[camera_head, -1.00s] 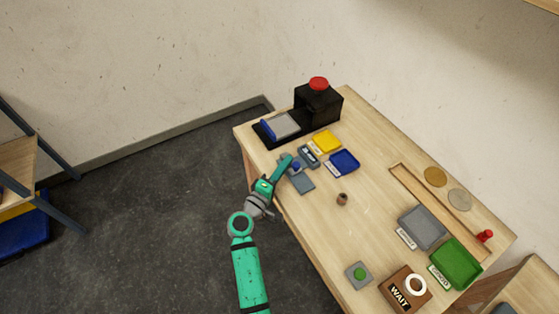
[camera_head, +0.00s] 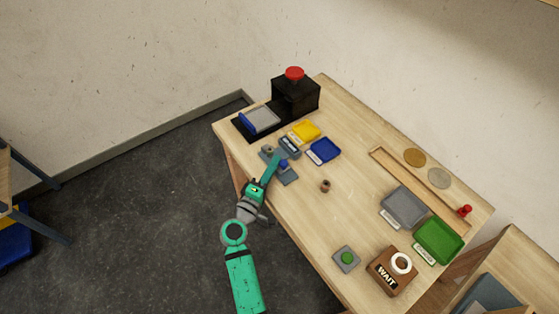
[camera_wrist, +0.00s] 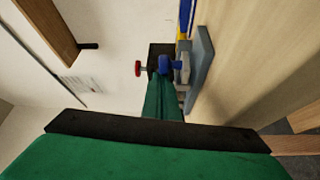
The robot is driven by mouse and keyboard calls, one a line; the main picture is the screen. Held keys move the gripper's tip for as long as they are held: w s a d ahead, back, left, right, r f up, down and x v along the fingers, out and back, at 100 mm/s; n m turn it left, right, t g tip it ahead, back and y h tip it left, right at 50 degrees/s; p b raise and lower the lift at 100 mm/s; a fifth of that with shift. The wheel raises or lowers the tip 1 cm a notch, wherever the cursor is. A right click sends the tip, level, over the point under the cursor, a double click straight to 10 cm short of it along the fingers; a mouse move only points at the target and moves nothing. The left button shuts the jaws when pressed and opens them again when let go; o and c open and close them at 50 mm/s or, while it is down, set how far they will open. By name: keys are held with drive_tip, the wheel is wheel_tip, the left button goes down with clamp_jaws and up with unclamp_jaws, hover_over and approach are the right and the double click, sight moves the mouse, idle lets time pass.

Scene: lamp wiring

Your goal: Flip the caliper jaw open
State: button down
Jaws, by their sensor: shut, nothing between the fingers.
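The caliper fixture is a slate-grey plate (camera_head: 287,178) near the table's left front edge, with a blue knob (camera_head: 284,163) and a small grey part (camera_head: 267,149) on it. I cannot make out the jaw itself. My green gripper (camera_head: 277,154) reaches over the plate between the grey part and the blue knob, shut and empty, and hides part of the plate. In the wrist view, the gripper (camera_wrist: 165,95) points at the blue knob (camera_wrist: 172,64) beside the plate (camera_wrist: 202,65). I cannot tell whether they touch.
A small display box (camera_head: 290,147), a yellow tray (camera_head: 305,130) and a blue tray (camera_head: 323,151) stand close behind the plate. A black device with a red button (camera_head: 294,73) stands at the back. A small brown piece (camera_head: 325,186) lies right; the table's middle is mostly clear.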

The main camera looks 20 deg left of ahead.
drive_tip(key=shift+d, duration=0.35)
drive_tip(key=a, duration=0.1)
drive_tip(key=w+a, duration=0.1)
drive_tip(key=a, duration=0.2)
drive_tip(key=shift+w+a+r, duration=0.1)
drive_tip(key=shift+w+r, duration=0.25)
drive_tip(key=s, duration=1)
drive_tip(key=shift+a+f, duration=0.25)
drive_tip(key=shift+a, duration=0.2)
drive_tip(key=shift+s+a, duration=0.1)
drive_tip(key=shift+s, duration=0.05)
